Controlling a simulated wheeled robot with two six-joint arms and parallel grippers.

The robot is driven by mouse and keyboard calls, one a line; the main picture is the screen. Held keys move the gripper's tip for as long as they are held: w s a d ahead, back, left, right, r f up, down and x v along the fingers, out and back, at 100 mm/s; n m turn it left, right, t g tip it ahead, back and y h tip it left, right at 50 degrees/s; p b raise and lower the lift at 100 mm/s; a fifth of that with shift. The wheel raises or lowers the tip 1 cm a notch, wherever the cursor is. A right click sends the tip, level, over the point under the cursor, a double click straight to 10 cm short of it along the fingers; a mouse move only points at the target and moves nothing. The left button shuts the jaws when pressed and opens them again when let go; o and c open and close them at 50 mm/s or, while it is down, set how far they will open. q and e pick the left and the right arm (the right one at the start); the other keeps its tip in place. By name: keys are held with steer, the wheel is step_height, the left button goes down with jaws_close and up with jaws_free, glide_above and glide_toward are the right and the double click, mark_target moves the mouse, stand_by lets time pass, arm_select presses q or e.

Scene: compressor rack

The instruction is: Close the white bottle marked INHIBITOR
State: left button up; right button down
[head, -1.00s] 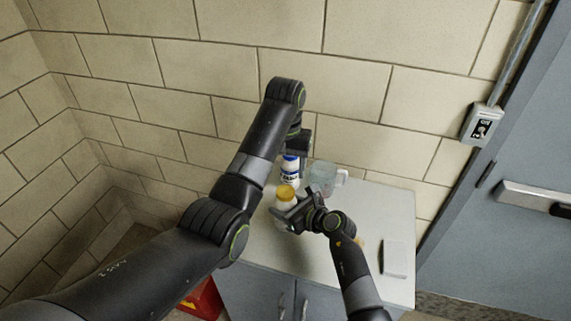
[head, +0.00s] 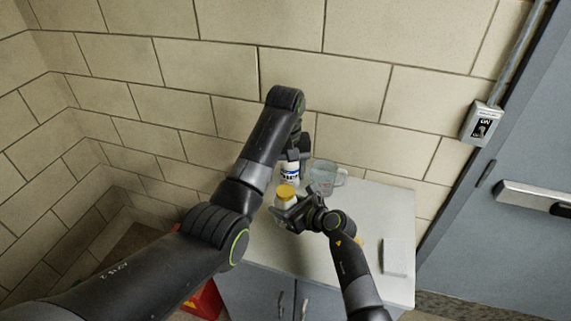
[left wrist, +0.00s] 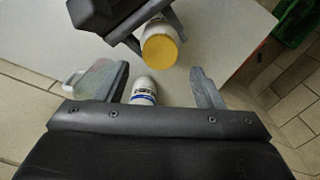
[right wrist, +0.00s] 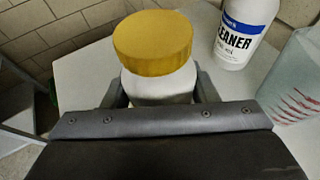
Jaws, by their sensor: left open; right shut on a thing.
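A white bottle with a yellow cap (right wrist: 155,65) is in my right gripper (right wrist: 160,95), which is shut around its body. No marking on it can be read; the cap sits on top, and I cannot tell how tight it is. It also shows in the left wrist view (left wrist: 160,50) and the head view (head: 285,192). My left gripper (head: 298,158) is open, over the white bottle with a blue label reading CLEANER (right wrist: 240,32). In the left wrist view this bottle (left wrist: 144,91) appears between the fingers, apparently not gripped.
A clear jug with red markings (head: 326,176) stands right of the cleaner bottle on the pale cabinet top (head: 350,225). The block wall is close behind. A red object (head: 205,300) is on the floor at left.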

mark_target(285, 190)
arm_select(q)
step_height(285, 190, down, 6)
steer(key=shift+r, duration=0.15)
stand_by(0.3)
steer(key=c, duration=1)
steer(key=m, duration=0.5)
steer(key=o, duration=1.2)
steer(key=shift+c, duration=0.2)
step_height(285, 190, up, 8)
steer(key=shift+f, duration=0.2)
